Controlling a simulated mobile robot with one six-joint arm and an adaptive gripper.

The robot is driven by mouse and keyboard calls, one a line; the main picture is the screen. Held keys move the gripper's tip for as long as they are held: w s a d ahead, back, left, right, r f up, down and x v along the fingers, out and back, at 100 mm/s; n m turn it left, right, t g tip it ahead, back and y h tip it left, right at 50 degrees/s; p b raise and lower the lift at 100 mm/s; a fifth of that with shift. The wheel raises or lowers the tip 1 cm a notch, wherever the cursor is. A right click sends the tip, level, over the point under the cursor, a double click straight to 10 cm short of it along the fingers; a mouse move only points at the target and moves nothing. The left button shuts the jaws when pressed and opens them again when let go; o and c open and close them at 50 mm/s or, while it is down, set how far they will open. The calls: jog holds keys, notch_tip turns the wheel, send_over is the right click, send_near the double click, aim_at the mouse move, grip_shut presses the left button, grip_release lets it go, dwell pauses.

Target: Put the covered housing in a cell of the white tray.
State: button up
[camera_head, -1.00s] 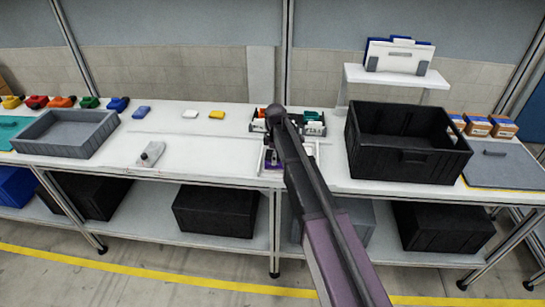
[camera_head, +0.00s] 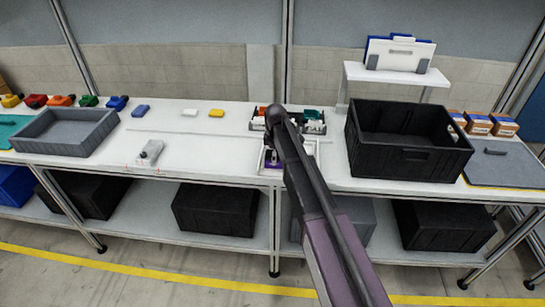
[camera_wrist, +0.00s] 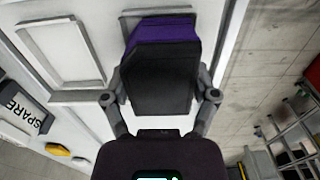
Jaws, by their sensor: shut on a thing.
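My gripper (camera_wrist: 160,92) is shut on the covered housing (camera_wrist: 163,38), a block with a purple body and a black face, with one finger on each side. In the wrist view the housing is over one cell of the white tray (camera_wrist: 98,52); I cannot tell whether it rests on the cell floor. The cell to its left is empty. In the head view my arm hides most of the gripper and the housing; a little purple shows inside the tray (camera_head: 314,150) near the table's front edge.
A dark bin with white and coloured parts (camera_head: 315,127) stands just behind the tray. A large black crate (camera_head: 410,165) is to the right. A grey tray (camera_head: 65,145) and a small grey fixture (camera_head: 150,153) are to the left. The table between fixture and white tray is clear.

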jog(key=shift+f+b, duration=0.3)
dwell(0.4)
jog(key=o, duration=1)
jog(key=shift+o, duration=0.2)
jog(key=shift+r, duration=0.15)
